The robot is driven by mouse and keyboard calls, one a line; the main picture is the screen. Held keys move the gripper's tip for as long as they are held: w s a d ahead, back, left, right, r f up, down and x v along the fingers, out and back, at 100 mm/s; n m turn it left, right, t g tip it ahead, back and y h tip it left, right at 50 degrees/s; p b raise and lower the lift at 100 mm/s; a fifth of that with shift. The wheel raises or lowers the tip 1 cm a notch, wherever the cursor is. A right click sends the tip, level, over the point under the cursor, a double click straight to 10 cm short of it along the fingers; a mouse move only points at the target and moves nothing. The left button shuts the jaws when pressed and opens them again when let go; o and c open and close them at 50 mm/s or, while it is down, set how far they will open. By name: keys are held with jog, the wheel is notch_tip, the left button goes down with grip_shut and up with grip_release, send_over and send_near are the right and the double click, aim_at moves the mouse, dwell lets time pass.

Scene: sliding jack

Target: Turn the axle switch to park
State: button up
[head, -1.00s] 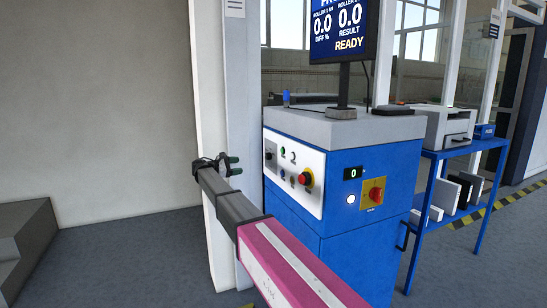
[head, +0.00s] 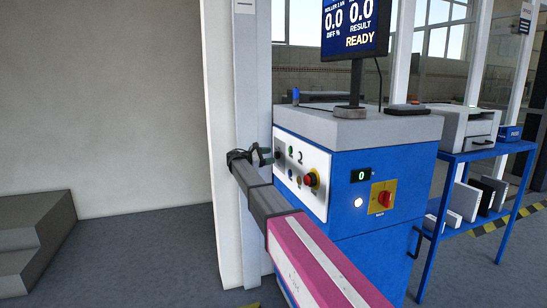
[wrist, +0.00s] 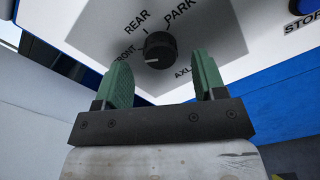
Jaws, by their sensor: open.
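The axle switch (wrist: 158,50) is a round black knob on the white panel, with FRONT, REAR and PARK printed around it. A white mark shows on its lower left side, nearest FRONT. My gripper (wrist: 163,75) is open and empty, its two green fingers spread either side of the knob in the picture. The knob appears just beyond the fingertips; I cannot tell the exact depth gap. In the head view my gripper (head: 266,154) is at the left edge of the panel (head: 317,201), largely covering the switch.
The blue cabinet (head: 356,250) carries a red stop button (head: 310,180), a red-and-yellow main switch (head: 383,197) and a monitor (head: 356,28). A white post (head: 224,150) stands close to my arm on the left. A blue button (wrist: 305,5) is right of the switch.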

aim_at(277, 155)
jog(key=shift+x, duration=1.3)
jog(key=shift+c, duration=0.3)
jog(key=c, duration=0.9)
jog(key=shift+o, duration=0.2)
